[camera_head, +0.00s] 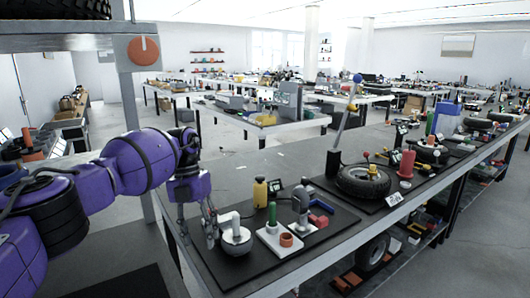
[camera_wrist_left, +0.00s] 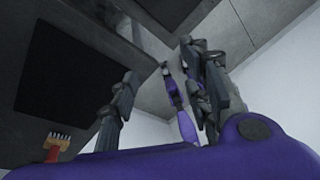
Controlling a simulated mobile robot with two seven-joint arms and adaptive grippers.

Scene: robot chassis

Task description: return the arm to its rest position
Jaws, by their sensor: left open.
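My left arm (camera_head: 140,160) is purple and comes in from the left, bent down at the wrist. My left gripper (camera_head: 210,225) hangs at the near left end of the workbench (camera_head: 225,170), just left of a round silver piece with a white handle (camera_head: 236,236). Whether it touches that piece I cannot tell. In the left wrist view the two dark fingers (camera_wrist_left: 163,90) stand wide apart, with nothing gripped between them. A purple part shows behind them. My right gripper is in neither view.
A black mat (camera_head: 255,262) on the bench carries a yellow bottle (camera_head: 260,193), a green cylinder (camera_head: 272,213) and a grey tool (camera_head: 300,203). A tyre (camera_head: 362,182) lies further right. A grey shelf post (camera_head: 127,105) stands behind my arm.

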